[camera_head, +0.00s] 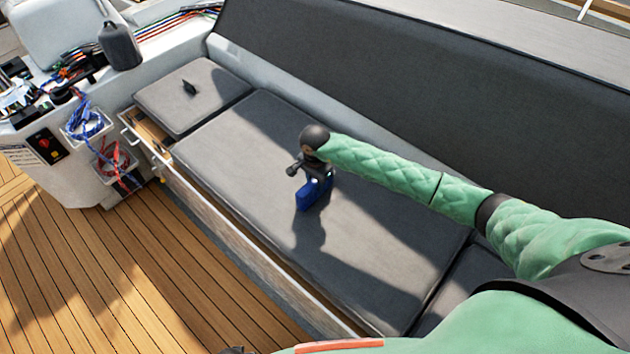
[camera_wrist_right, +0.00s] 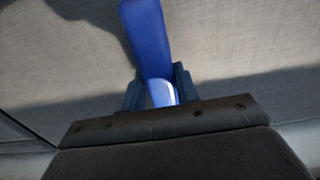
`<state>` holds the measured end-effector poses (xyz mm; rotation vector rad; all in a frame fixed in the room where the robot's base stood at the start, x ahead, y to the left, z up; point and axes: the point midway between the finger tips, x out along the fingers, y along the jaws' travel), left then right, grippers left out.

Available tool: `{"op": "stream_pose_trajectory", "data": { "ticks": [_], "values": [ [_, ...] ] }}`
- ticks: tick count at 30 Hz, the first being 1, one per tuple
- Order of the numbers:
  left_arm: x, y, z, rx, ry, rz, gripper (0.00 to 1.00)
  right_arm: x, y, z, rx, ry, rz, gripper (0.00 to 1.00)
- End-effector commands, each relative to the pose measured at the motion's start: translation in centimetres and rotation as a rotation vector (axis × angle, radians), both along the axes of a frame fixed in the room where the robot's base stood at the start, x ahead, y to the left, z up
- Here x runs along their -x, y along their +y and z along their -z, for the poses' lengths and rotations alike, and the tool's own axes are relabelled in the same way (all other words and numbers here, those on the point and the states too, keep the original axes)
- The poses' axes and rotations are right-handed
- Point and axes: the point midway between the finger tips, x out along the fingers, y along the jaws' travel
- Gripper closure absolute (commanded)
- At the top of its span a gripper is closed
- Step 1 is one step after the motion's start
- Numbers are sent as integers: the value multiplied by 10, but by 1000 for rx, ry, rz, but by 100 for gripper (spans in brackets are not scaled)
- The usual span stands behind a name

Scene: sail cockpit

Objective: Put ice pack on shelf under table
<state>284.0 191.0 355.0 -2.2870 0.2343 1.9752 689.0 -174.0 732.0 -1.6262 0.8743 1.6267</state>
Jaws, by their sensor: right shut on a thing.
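The blue ice pack (camera_head: 309,196) is at the middle of the grey bench cushion in the head view. My right gripper (camera_head: 318,178) is shut on it, with the arm reaching in from the right. In the right wrist view the ice pack (camera_wrist_right: 148,45) stands out from between the two fingers of my right gripper (camera_wrist_right: 157,92). I cannot tell whether the ice pack touches the cushion below. No table and no shelf can be made out in these views.
The long grey cushion (camera_head: 240,150) is mostly clear. A small dark object (camera_head: 189,87) lies on the corner cushion. A dark grey jug (camera_head: 120,46) stands on the white ledge at the upper left. An open drawer (camera_head: 150,135) and rope bins (camera_head: 90,125) are at the left. The wooden deck (camera_head: 110,270) is clear.

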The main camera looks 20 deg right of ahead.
Motion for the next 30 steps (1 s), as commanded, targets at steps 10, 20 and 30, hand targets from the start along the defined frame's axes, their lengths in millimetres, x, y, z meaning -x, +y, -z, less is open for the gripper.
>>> {"op": "stream_pose_trajectory", "data": {
  "ticks": [10, 20, 30],
  "values": [
    [-2, -1, -3, 2, -4, -1, 47, 0, 0, 0, 0, 0, 0, 47],
    [0, 0, -2, 1, -6, 0, 47, 0, 0, -3, 0, 0, 0, 47],
    [-5, -6, -19, 7, 7, -1, 47, -1, -1, -24, 1, -2, -1, 47]
  ]
}}
